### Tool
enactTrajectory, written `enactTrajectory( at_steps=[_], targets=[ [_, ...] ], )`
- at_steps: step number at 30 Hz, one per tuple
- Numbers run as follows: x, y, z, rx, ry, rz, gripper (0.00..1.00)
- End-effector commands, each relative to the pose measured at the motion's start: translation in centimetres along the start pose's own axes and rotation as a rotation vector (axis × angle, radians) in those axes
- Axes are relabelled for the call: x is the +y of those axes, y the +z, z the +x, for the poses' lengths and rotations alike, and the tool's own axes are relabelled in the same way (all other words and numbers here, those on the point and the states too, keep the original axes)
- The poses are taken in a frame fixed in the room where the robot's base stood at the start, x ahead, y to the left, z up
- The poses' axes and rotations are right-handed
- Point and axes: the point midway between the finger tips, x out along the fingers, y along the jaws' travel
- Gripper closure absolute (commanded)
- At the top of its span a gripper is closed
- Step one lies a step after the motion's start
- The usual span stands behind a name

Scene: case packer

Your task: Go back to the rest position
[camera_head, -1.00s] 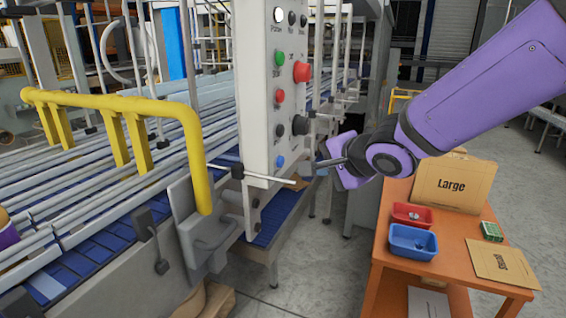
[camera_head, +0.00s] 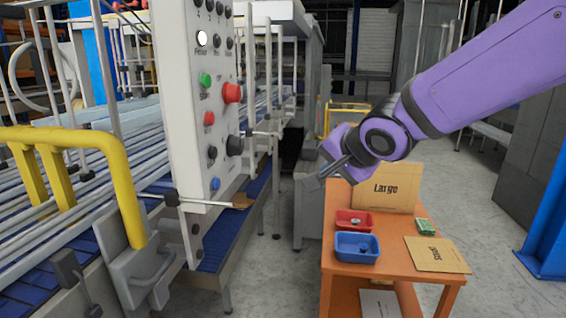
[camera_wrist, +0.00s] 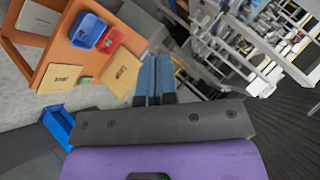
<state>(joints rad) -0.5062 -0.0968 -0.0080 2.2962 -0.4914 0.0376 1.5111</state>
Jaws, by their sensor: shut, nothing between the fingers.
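My gripper (camera_head: 328,168) is in the head view at the end of my purple arm, raised in front of the gap between the control panel and the orange table. It also shows in the wrist view (camera_wrist: 154,62), where its two blue-grey fingers lie together with nothing between them. It touches nothing that I can see.
The grey control panel (camera_head: 180,100) with coloured buttons stands to the left of my gripper, beside the conveyor and a yellow rail (camera_head: 105,150). An orange table (camera_head: 440,286) holds a red bin (camera_head: 342,224), a blue bin (camera_head: 358,258) and cardboard pieces.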

Motion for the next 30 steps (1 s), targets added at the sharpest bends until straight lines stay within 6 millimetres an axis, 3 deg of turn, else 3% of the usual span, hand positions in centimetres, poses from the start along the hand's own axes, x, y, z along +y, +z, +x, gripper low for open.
enactTrajectory(
  at_steps=[3, 9, 14, 18, 24, 30],
  targets=[
    [3.7, -3.2, -4.6, 0.062, 0.108, -0.091, 1.0],
    [9.9, -5.2, -12.0, 0.065, 0.293, -0.251, 1.0],
    [14.5, -4.4, -17.6, -0.003, 0.408, -0.371, 1.0],
    [17.6, -2.4, -21.8, -0.094, 0.467, -0.469, 1.0],
    [20.1, 0.5, -25.2, -0.204, 0.485, -0.572, 1.0],
    [20.6, 1.5, -26.1, -0.241, 0.481, -0.608, 1.0]
  ],
)
